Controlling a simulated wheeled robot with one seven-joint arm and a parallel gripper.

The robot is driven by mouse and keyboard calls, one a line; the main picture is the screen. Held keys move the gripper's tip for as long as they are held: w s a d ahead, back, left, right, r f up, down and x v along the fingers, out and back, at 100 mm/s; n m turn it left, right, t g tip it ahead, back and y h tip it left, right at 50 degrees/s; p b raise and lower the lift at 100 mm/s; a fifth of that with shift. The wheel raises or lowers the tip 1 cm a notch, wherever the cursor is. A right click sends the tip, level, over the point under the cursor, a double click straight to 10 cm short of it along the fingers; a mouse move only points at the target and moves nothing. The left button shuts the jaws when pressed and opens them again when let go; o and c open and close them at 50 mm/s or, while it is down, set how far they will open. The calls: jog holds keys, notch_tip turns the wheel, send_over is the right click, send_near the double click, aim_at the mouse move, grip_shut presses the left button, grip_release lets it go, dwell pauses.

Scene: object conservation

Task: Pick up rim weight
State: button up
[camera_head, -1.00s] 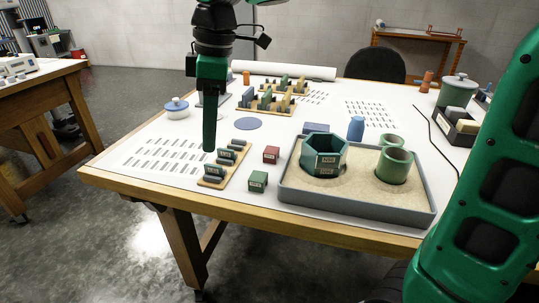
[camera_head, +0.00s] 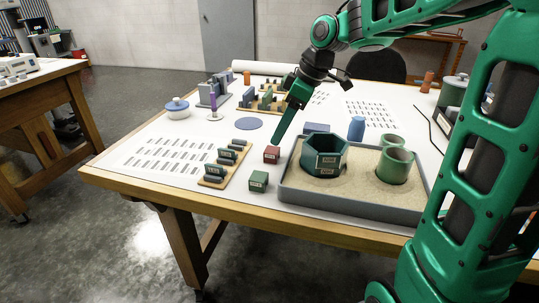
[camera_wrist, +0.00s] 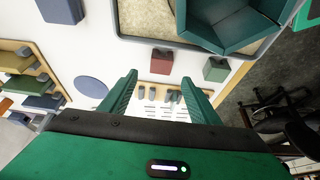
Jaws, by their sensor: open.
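Two small labelled blocks lie on the white table top, and their labels are too small to read, so I cannot tell which is the rim weight. The red block (camera_head: 271,154) is left of the sand tray; the green block (camera_head: 258,182) is nearer the front edge. My gripper (camera_head: 277,142) points down just above and behind the red block in the head view. In the wrist view my gripper (camera_wrist: 157,82) is open and empty, with the red block (camera_wrist: 161,62) beyond and between its fingertips. The green block (camera_wrist: 216,69) is to the right there.
A grey-walled sand tray (camera_head: 350,215) holds a dark green hexagonal pot (camera_head: 322,157) and green cylinders (camera_head: 394,165), close right of the blocks. A wooden rack (camera_head: 225,165) of grey-green pieces stands to the left.

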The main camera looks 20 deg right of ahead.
aim_at(272, 149)
jog(key=shift+x, duration=3.4)
jog(key=shift+s+d+f, duration=0.1)
jog(key=shift+d, duration=0.1)
jog(key=c, duration=1.2)
